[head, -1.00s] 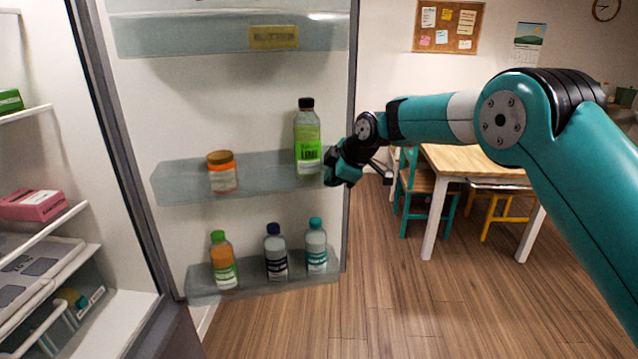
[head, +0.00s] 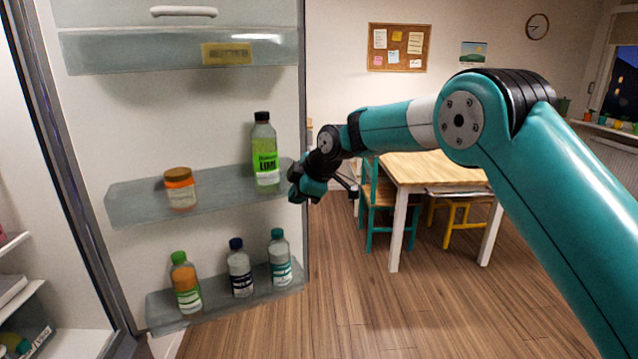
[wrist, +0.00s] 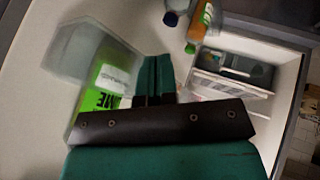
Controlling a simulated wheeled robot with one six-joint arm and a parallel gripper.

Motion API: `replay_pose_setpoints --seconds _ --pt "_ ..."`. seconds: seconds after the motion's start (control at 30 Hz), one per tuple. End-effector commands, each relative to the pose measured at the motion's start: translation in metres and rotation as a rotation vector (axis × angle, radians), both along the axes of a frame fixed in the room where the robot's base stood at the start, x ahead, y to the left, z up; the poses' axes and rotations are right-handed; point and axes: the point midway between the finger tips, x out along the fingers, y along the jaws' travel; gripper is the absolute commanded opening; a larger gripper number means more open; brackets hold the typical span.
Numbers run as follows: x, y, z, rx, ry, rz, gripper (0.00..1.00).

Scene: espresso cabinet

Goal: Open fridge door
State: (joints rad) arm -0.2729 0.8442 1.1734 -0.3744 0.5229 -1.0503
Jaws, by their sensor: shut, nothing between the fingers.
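The fridge door (head: 232,121) stands wide open, with its inner side and shelves facing me in the head view. My gripper (head: 297,193) is at the door's free edge, beside the middle door shelf and the green-labelled lime bottle (head: 265,152). In the wrist view my gripper's dark fingers (wrist: 156,80) lie together with nothing between them, close to the lime bottle (wrist: 100,95). I cannot tell whether the gripper touches the door. The fridge interior (head: 62,290) shows at the lower left.
An orange-capped jar (head: 180,190) stands on the middle door shelf (head: 135,207). Several bottles stand on the lower door shelf (head: 215,307). A wooden table (head: 440,168) with a teal chair (head: 383,214) stands behind my arm. The wooden floor (head: 400,310) in front is clear.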

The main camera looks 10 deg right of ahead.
Motion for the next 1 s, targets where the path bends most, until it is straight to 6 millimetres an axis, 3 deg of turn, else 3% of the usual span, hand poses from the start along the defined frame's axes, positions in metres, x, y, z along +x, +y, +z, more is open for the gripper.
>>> replay_pose_setpoints --seconds 0.03,0.2,0.4,0.57,0.67,0.77,0.87,1.0 --pt "-0.009 0.0 -0.008 0.0 -0.002 0.004 0.0" --pt "-0.021 -0.02 0.031 0.001 -0.005 0.006 0.0" --pt "-0.034 -0.036 0.063 0.001 -0.003 0.01 0.0" --pt "-0.04 -0.044 0.076 0.0 0.002 0.009 0.0" --pt "-0.053 -0.047 0.081 0.01 0.031 -0.014 0.0" --pt "-0.087 -0.05 0.086 0.034 0.107 -0.081 0.0" --pt "-0.144 -0.057 0.086 0.067 0.232 -0.194 0.0" --pt "-0.239 -0.071 0.075 0.101 0.425 -0.383 0.0"
